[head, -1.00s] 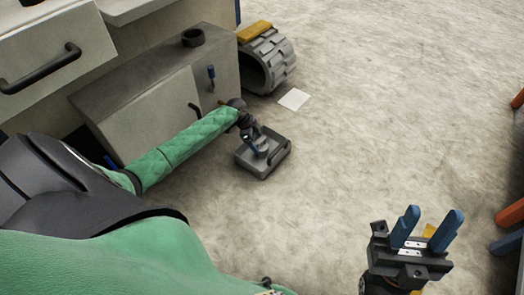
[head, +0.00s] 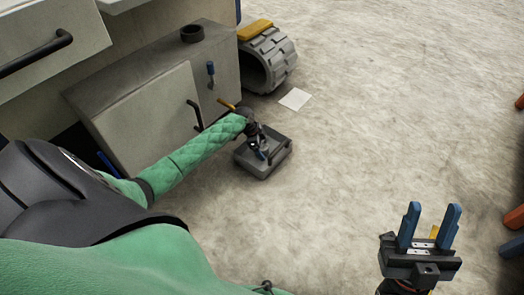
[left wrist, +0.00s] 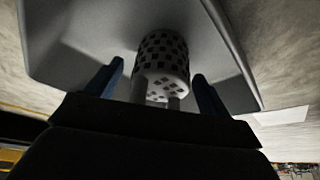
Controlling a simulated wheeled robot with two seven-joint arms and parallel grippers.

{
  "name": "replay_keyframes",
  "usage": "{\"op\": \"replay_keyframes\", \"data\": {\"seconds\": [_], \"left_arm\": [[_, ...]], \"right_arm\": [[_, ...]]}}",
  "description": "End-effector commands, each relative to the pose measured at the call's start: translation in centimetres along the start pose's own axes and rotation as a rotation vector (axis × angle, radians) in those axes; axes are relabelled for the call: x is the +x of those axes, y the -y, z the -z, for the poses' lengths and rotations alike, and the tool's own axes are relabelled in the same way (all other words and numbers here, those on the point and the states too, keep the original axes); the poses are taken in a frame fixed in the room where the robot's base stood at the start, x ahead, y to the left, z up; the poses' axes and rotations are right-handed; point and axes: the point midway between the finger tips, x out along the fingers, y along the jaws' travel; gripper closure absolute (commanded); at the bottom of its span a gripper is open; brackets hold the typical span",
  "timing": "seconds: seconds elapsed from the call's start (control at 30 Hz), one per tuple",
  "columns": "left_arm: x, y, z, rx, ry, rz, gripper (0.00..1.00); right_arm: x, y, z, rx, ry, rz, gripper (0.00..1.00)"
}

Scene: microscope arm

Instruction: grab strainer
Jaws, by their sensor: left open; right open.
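The strainer (left wrist: 163,62) is a pale cylinder with dark square holes, seen in the left wrist view inside a grey tray (left wrist: 75,35). In that view my left gripper (left wrist: 160,82) is open, with one blue finger on each side of the strainer; I cannot tell whether they touch it. In the head view the left gripper (head: 262,152) is down at the grey tray (head: 264,171) on the floor, and the strainer is hard to make out there. My right gripper (head: 433,206) is open and empty at the lower right, fingers pointing up.
A grey cabinet (head: 150,115) with a dark handle stands left of the tray, with a black ring (head: 192,34) on top. A ribbed grey cylinder (head: 270,60) and a white sheet (head: 295,99) lie beyond the tray. The floor to the right is mostly clear.

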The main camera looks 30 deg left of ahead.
Motion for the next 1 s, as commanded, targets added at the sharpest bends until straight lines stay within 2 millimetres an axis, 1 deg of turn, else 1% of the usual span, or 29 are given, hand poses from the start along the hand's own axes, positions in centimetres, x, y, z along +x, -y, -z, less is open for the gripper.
{"op": "replay_keyframes", "data": {"seconds": [0.13,0.27,0.3,0.4,0.43,0.47,0.63,0.77,0.87,0.97,1.0], "left_arm": [[0.0,0.0,0.0,0.0,0.0,0.0,0.19],[0.0,0.0,0.0,0.0,0.0,0.0,0.45],[0.0,0.0,0.0,0.0,0.0,0.0,0.53],[0.0,0.0,0.0,0.0,0.0,0.0,0.7],[-0.1,0.0,0.0,0.0,0.0,0.0,0.7],[-0.1,0.0,0.0,0.0,0.0,0.0,0.74],[-0.1,0.0,0.0,0.0,0.0,0.0,0.74],[-0.7,0.0,0.3,0.0,0.0,0.001,0.74],[-1.6,0.1,0.6,0.0,0.0,0.001,0.74],[-2.6,0.1,1.1,0.0,-0.001,0.001,0.74],[-3.1,0.1,1.3,0.001,-0.001,0.002,0.74]], "right_arm": [[0.0,0.0,0.0,0.0,0.0,0.0,0.59],[0.0,0.0,0.0,0.0,0.0,-0.001,0.59],[0.0,0.0,0.0,0.0,-0.001,-0.001,0.59],[0.1,0.0,0.0,0.0,-0.001,-0.001,0.59],[0.1,0.0,0.0,0.0,-0.001,-0.001,0.59],[0.1,0.0,0.0,0.0,-0.001,-0.001,0.59],[0.1,0.0,0.1,0.0,-0.002,-0.001,0.59],[0.5,0.0,0.4,-0.003,-0.009,0.001,0.59],[0.8,0.2,1.1,-0.006,-0.029,-0.002,0.59],[0.5,0.9,2.2,-0.003,-0.045,-0.054,0.59],[0.8,1.0,2.7,-0.005,-0.056,-0.062,0.59]]}}
